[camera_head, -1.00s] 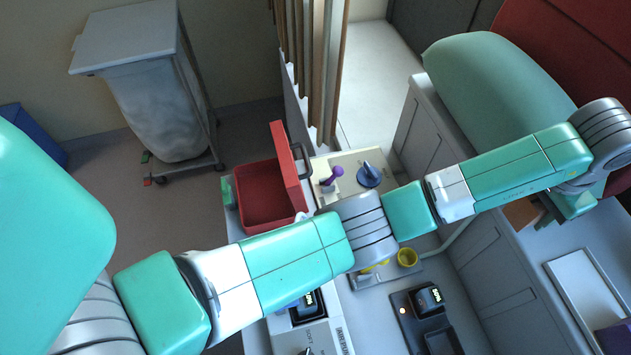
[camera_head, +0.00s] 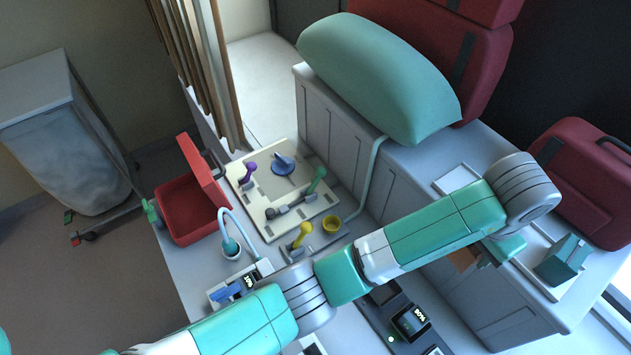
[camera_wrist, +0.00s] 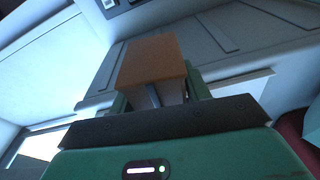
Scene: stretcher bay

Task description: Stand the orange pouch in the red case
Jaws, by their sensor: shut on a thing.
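The orange pouch (camera_wrist: 152,60) is held between the two fingers of my gripper (camera_wrist: 157,93) in the wrist view. In the head view a small part of the orange pouch (camera_head: 463,259) shows below my forearm, beside my gripper (camera_head: 485,254), near the right counter's edge. My gripper is shut on it, and it appears clear of the floor and counters. The red case (camera_head: 184,222) stands with its lid raised at the left end of the worktop, far to the left of my gripper. Its visible interior looks empty.
A cream board (camera_head: 258,215) with coloured levers lies right of the case. A cup with a teal curved tube (camera_head: 231,249) stands near the case's front. My arm spans the lower worktop. A white tray (camera_head: 543,272) and a closed red bag (camera_head: 590,180) are at right.

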